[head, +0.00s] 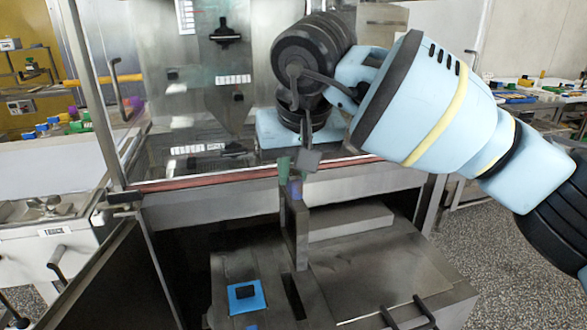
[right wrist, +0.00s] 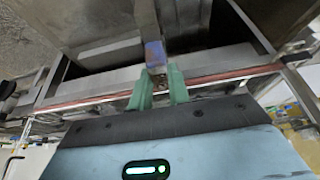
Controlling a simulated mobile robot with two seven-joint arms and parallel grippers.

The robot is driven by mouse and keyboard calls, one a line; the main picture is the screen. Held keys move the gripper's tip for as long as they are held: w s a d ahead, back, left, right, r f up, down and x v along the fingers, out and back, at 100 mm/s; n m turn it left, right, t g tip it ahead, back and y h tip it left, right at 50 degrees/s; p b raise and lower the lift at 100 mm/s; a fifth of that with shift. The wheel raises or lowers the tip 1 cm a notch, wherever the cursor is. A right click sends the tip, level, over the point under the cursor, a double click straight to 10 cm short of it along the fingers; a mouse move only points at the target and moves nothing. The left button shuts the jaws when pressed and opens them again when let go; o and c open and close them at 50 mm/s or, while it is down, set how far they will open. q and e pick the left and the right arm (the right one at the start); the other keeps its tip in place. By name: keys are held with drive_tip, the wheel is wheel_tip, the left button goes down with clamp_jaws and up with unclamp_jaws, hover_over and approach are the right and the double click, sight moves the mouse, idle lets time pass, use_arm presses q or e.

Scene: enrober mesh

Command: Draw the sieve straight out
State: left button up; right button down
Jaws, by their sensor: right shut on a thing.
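The sieve (head: 302,235) shows in the head view as a narrow upright grey metal plate on the top of a metal housing (head: 240,262). A purple-blue grip (head: 295,188) is at its upper end. My right gripper (head: 291,168), with green fingertips, comes down over this grip from above and is shut on it. In the right wrist view the green fingers (right wrist: 158,88) stand on either side of the end of the metal bar, below its purple-blue patch (right wrist: 155,52). How deep the plate's lower end sits in the housing is hidden. My left gripper is not in view.
A dark slot (head: 293,297) and a blue pad with a black knob (head: 246,295) are on the housing top. Black bar handles (head: 410,315) are at its front right. A reddish-edged ledge (head: 215,181) runs behind the sieve. An open dark door panel (head: 110,285) stands at left.

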drive_tip(key=shift+r+p, duration=0.85)
drive_tip(key=shift+r, duration=0.2)
drive_tip(key=shift+r+p, duration=1.5)
drive_tip(key=shift+r, duration=0.1)
drive_tip(key=shift+r+p, duration=0.65)
drive_tip(key=shift+r, duration=0.05)
drive_tip(key=shift+r+p, duration=0.45)
drive_tip(key=shift+r, duration=0.05)
